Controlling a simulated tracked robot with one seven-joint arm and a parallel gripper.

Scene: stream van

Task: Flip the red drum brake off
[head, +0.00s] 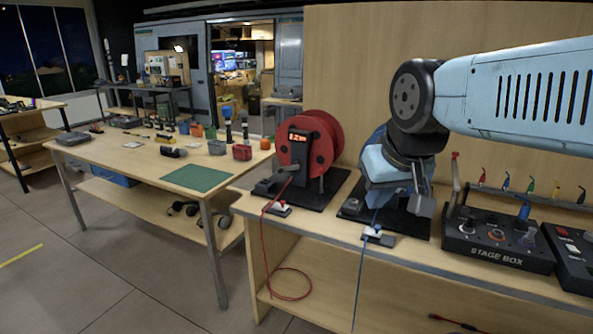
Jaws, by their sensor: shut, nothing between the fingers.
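The red drum (325,150) stands upright on a black base at the left end of the wooden bench, with a small display showing red digits on its front. A dark block with a lever-like part (270,184) sits at the left of its base; I cannot tell its setting. A red cable runs from the drum down over the bench edge. My gripper (420,206) is shut and empty, to the right of the red drum and apart from it, in front of a blue drum (376,146). My arm hides most of the blue drum.
The stage box (495,238) with knobs and a red-tipped lever (456,172) stand right of my gripper. Coloured hooks line the back. A blue cable (360,280) hangs over the front edge. A table with a green mat (196,178) stands to the left.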

